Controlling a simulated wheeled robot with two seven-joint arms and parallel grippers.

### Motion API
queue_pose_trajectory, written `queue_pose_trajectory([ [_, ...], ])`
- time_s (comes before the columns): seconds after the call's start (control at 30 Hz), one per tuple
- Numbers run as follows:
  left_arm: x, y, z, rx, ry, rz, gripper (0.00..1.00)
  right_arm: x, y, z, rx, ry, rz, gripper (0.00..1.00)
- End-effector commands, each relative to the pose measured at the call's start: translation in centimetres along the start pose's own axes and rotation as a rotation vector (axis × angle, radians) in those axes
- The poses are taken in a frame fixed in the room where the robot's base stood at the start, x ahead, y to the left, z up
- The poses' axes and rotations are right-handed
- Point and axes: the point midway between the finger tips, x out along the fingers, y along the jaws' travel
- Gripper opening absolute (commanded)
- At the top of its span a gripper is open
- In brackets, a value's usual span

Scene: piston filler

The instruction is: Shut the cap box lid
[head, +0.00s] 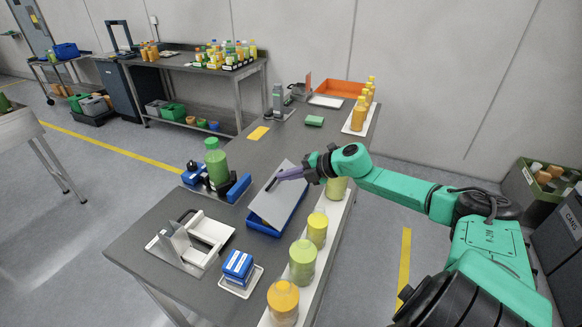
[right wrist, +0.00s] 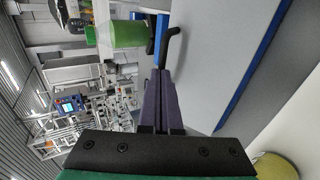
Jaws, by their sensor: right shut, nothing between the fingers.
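The cap box (head: 262,226) is a blue box on the grey table, with a pale grey lid (head: 285,203) above it. The lid slants, and a strip of blue wall shows below its near edge; I cannot tell how wide any gap is. A black handle (head: 271,184) sits near the lid's left edge. My right gripper (head: 281,177) is shut and empty, close to the handle. In the right wrist view its purple fingers (right wrist: 161,88) point toward the black handle (right wrist: 173,45), beside the grey lid (right wrist: 205,55); contact is unclear. My left gripper is out of view.
A green bottle (head: 215,160) stands in a blue fixture behind the box. Capped bottles (head: 302,261) line the right table edge. A white-and-grey fixture (head: 190,242) and blue blocks on a small tray (head: 239,287) lie nearer. The table middle beyond the green bottle is fairly clear.

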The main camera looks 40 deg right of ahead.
Motion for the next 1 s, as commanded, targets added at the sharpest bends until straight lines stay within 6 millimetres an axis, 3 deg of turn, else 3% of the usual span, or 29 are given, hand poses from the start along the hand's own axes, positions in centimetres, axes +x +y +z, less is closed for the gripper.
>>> queue_pose_trajectory([
  [0.13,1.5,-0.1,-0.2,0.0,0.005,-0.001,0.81,0.3,-0.7,0.9,0.01,-0.033,-0.081,0.0],
  [0.27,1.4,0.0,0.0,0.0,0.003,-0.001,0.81,1.3,-0.2,0.9,0.015,-0.031,-0.08,0.0],
  [0.37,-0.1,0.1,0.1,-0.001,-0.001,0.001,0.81,2.0,0.4,1.0,0.019,-0.031,-0.089,0.0],
  [0.47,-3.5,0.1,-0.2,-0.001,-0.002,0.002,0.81,2.5,1.4,1.1,0.023,-0.03,-0.15,0.0],
  [0.53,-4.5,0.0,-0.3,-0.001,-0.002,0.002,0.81,3.4,0.9,1.0,0.021,-0.029,-0.199,0.0],
  [0.7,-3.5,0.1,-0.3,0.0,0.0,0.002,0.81,5.2,-0.6,0.9,0.02,-0.026,-0.222,0.0],
  [1.0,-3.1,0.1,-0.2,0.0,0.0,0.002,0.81,6.5,-1.0,1.0,0.019,-0.027,-0.221,0.0],
])
